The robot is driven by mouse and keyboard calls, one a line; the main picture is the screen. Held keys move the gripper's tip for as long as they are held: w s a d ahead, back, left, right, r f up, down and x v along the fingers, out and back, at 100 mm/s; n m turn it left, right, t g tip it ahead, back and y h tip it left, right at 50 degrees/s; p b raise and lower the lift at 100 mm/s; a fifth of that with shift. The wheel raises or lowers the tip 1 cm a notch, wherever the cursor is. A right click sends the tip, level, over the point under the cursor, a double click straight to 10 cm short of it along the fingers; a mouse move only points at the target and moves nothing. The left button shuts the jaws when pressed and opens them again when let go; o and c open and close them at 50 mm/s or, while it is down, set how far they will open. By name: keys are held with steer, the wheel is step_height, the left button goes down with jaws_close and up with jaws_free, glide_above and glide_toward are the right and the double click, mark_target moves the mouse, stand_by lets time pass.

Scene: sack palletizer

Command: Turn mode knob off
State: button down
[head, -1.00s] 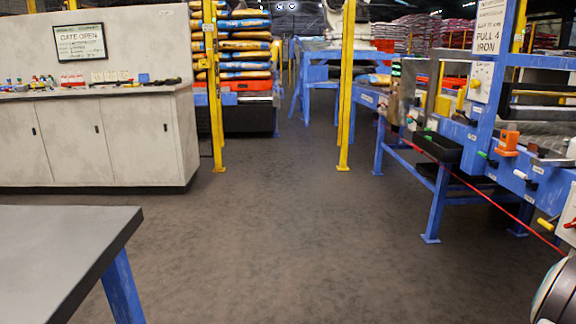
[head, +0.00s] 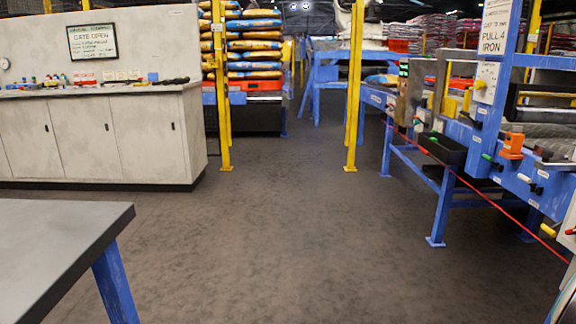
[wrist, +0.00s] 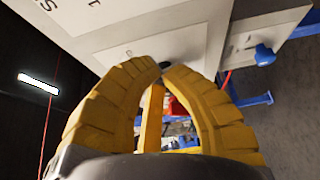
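In the wrist view, my gripper (wrist: 165,70) has its two yellow fingers curved together, with the tips almost meeting. I see nothing clearly held between them. A small dark knob-like piece (wrist: 181,59) shows just past the tips on a pale panel (wrist: 125,40), partly hidden by the right finger; I cannot tell whether the tips touch it. A blue knob (wrist: 264,55) sits on the panel to the right. The lettering is too small to read, so I cannot tell which is the mode knob. My gripper is outside the head view.
A grey table (head: 60,240) stands at near left, a white cabinet (head: 90,140) with a cluttered top behind it. A blue machine frame (head: 445,205) with handles and an orange block (head: 511,146) runs along the right. A red cord (head: 480,190) slants down there. The middle floor is clear.

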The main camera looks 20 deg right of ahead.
steer(key=shift+s+a, duration=0.15)
steer(key=shift+s, duration=0.2)
stand_by(0.3)
